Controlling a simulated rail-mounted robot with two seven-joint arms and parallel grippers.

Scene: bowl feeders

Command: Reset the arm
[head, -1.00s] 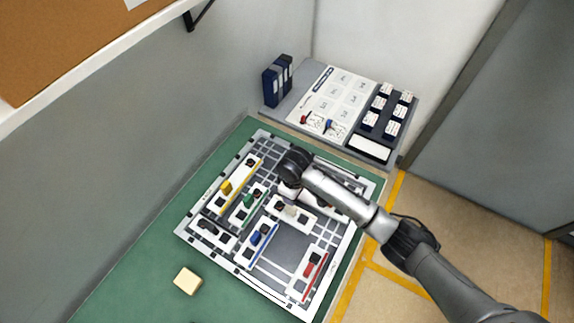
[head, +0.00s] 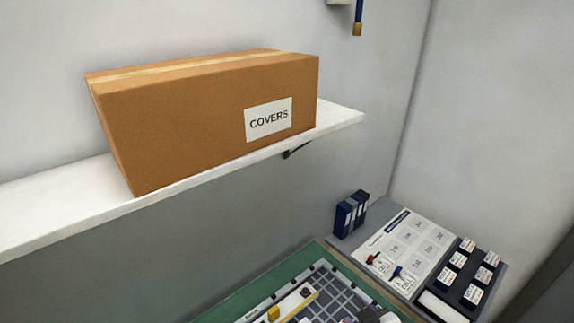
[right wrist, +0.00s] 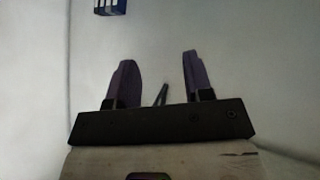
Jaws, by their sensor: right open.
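My right gripper (right wrist: 159,62) is open in the right wrist view. Its two dark fingers stand apart with nothing held between them, against a plain grey wall. In the head view only a small piece of my right arm (head: 378,315) shows at the bottom edge, over the board (head: 340,293); its fingers cannot be made out there. My left gripper is in neither view.
A cardboard box marked COVERS (head: 210,120) sits on a white wall shelf (head: 50,205). Dark blue binders (head: 350,213) stand beside a grey panel with white cards (head: 415,240) and labelled dark blocks (head: 474,292). A yellow part (head: 274,314) lies on the board.

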